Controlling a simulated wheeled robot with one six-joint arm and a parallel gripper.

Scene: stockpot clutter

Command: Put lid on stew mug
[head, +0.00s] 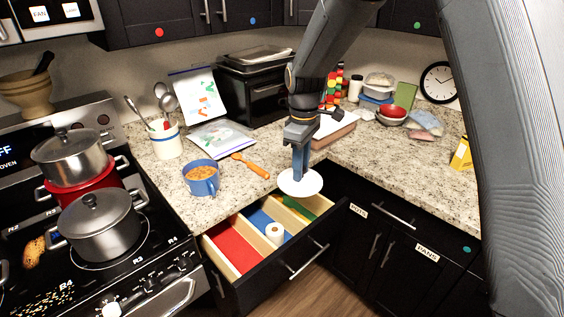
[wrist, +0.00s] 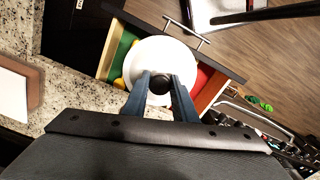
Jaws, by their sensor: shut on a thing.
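The stew mug (head: 202,178) is a blue mug with orange-brown stew in it, standing uncovered on the granite counter left of my gripper. The lid (head: 300,183) is a white disc held roughly level over the right end of the open drawer. My gripper (head: 299,168) points down and is shut on the lid's knob. In the wrist view, the fingers of my gripper (wrist: 160,84) close on the dark round knob, with the white lid (wrist: 160,55) beyond them. The mug is not visible in the wrist view.
An open drawer (head: 318,236) with red, blue and green compartments holds a white roll (head: 274,232). An orange spoon (head: 250,166) lies right of the mug. A utensil crock (head: 165,139) stands behind it. Pots (head: 98,225) sit on the stove at left.

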